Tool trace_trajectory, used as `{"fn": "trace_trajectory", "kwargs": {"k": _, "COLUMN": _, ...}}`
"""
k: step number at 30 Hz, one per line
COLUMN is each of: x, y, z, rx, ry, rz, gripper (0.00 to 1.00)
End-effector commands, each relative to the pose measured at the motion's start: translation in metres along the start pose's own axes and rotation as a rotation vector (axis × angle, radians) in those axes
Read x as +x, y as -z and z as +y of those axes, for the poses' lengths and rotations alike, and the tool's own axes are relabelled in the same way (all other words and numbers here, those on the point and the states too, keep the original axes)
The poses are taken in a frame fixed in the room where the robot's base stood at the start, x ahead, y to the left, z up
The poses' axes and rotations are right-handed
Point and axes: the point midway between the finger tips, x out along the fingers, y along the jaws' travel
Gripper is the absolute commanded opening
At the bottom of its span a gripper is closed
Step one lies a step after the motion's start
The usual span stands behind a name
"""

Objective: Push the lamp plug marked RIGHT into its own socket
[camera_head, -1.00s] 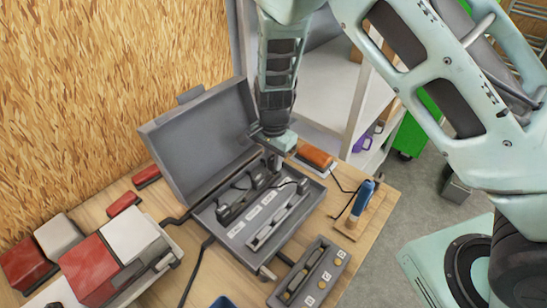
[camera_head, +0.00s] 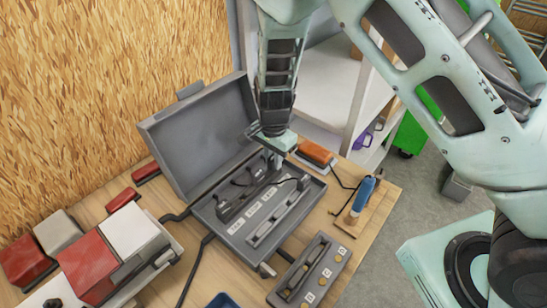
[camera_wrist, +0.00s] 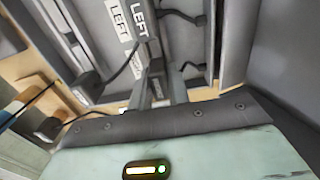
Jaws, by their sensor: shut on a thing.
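The open grey case (camera_head: 225,235) stands on the wooden bench, its lid (camera_head: 200,135) leaning back. Inside are dark sockets and plugs (camera_head: 238,205) beside a strip with several white labels (camera_head: 262,213). My gripper (camera_head: 275,162) points down into the back right part of the case. In the wrist view my gripper (camera_wrist: 157,88) is shut on a small dark plug with a pale patch (camera_wrist: 157,90); its mark is not readable there. A dark part marked LEFT (camera_wrist: 145,20) lies just beyond the fingers, beside a white LEFT label (camera_wrist: 117,20). Whether the held plug touches its socket is hidden.
A grey box with round buttons (camera_head: 322,262) stands in front of the case. A blue-handled tool (camera_head: 363,196) and an orange-topped block (camera_head: 315,152) stand to the right. Red and white blocks (camera_head: 95,265) fill the left. Black cables (camera_head: 192,268) run across the bench.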

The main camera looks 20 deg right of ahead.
Motion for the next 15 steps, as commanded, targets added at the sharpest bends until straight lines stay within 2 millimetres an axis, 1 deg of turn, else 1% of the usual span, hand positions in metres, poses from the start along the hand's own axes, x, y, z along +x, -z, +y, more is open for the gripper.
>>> {"fn": "trace_trajectory", "kwargs": {"k": 15, "x": 0.0074, "y": 0.0003, "z": 0.0001, "rx": 0.0, "ry": 0.0, "rz": 0.0, "gripper": 0.09}}
